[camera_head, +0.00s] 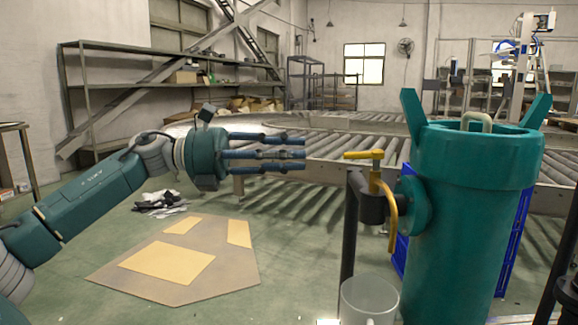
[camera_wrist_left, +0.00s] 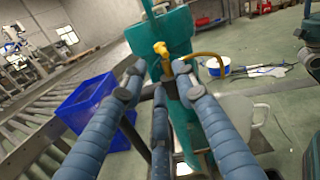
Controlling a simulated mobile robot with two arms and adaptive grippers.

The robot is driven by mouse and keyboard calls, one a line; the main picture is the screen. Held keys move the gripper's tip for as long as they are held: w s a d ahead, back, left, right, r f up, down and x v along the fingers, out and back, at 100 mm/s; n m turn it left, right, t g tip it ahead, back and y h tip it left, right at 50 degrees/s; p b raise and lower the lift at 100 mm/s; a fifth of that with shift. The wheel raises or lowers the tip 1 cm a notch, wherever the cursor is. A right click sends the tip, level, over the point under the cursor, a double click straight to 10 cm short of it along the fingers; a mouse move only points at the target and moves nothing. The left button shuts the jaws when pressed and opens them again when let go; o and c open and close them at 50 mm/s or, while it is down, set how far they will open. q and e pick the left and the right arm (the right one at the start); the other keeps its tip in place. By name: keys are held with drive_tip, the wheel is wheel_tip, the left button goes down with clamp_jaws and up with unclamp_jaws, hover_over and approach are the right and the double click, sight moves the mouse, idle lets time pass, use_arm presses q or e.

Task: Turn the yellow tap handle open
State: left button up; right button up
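The yellow tap handle (camera_head: 364,155) sits on top of the tap, which has a curved yellow spout (camera_head: 393,220) and is fixed to the side of a tall teal tank (camera_head: 470,200). My left gripper (camera_head: 303,153) has long blue fingers pointing at the handle from the left, at about its height in the picture. The fingers are spread and empty, with a gap to the handle. In the left wrist view, the handle (camera_wrist_left: 160,48) shows beyond and between the open fingertips (camera_wrist_left: 160,85). My right gripper is not recognisable in either view.
A clear mug (camera_head: 368,300) stands below the tap. A dark upright post (camera_head: 350,230) rises close to the tap, left of the tank. A blue crate (camera_head: 515,245) is behind the tank. Roller conveyors (camera_head: 340,145) run behind. Flat cardboard (camera_head: 180,262) lies on the floor.

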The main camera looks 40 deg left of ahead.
use_arm(q)
drive_tip(key=w+a+n+t+p, duration=0.2)
drive_tip(key=w+a+n+p, duration=0.2)
drive_tip(key=w, duration=0.1)
drive_tip(key=shift+n+t, duration=0.3)
drive_tip(key=shift+a+f, duration=0.1)
